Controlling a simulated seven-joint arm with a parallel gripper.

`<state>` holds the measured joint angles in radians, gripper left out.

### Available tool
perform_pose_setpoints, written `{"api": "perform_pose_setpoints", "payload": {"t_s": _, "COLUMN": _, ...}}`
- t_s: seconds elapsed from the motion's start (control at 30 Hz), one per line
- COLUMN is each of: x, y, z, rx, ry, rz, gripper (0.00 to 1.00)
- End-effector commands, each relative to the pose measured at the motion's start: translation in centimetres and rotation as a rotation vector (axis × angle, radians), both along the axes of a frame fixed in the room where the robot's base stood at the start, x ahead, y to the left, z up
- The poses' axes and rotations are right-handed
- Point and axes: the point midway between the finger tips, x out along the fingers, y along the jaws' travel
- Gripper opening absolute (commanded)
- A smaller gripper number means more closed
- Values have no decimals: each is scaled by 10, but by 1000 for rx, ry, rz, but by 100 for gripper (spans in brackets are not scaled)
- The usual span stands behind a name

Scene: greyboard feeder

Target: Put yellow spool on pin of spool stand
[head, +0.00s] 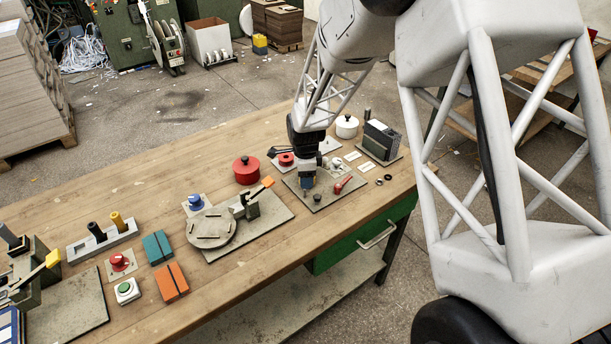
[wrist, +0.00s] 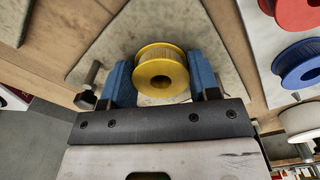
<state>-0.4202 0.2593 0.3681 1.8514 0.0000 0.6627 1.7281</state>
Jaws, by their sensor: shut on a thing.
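The yellow spool (wrist: 162,72) sits between the two blue fingers of my gripper (wrist: 162,78) in the wrist view, with its round hub facing the camera. The fingers are shut on it from both sides. In the head view my gripper (head: 308,181) is low over a grey plate (head: 322,203) near the right end of the bench, and the spool is mostly hidden there. I cannot tell whether the spool touches anything below. I cannot clearly make out the spool stand's pin; a metal post (wrist: 92,74) stands left of the fingers in the wrist view.
A red spool (wrist: 297,14) and a blue spool (wrist: 298,65) lie at the right of the wrist view, with a pale spool (wrist: 298,118) below them.

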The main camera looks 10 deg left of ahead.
Motion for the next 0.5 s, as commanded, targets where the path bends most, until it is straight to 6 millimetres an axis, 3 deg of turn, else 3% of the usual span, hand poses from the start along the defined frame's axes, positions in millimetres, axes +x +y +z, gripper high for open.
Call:
{"api": "perform_pose_setpoints", "payload": {"t_s": 0.07, "x": 0, "y": 0, "z": 0, "rx": 0, "ry": 0, "rz": 0, "gripper": 33}}
{"api": "perform_pose_setpoints", "payload": {"t_s": 0.1, "x": 0, "y": 0, "z": 0, "rx": 0, "ry": 0, "rz": 0, "gripper": 60}}
{"api": "perform_pose_setpoints", "payload": {"t_s": 0.27, "x": 0, "y": 0, "z": 0, "rx": 0, "ry": 0, "rz": 0, "gripper": 85}}
{"api": "perform_pose_setpoints", "payload": {"t_s": 0.5, "x": 0, "y": 0, "z": 0, "rx": 0, "ry": 0, "rz": 0, "gripper": 85}}
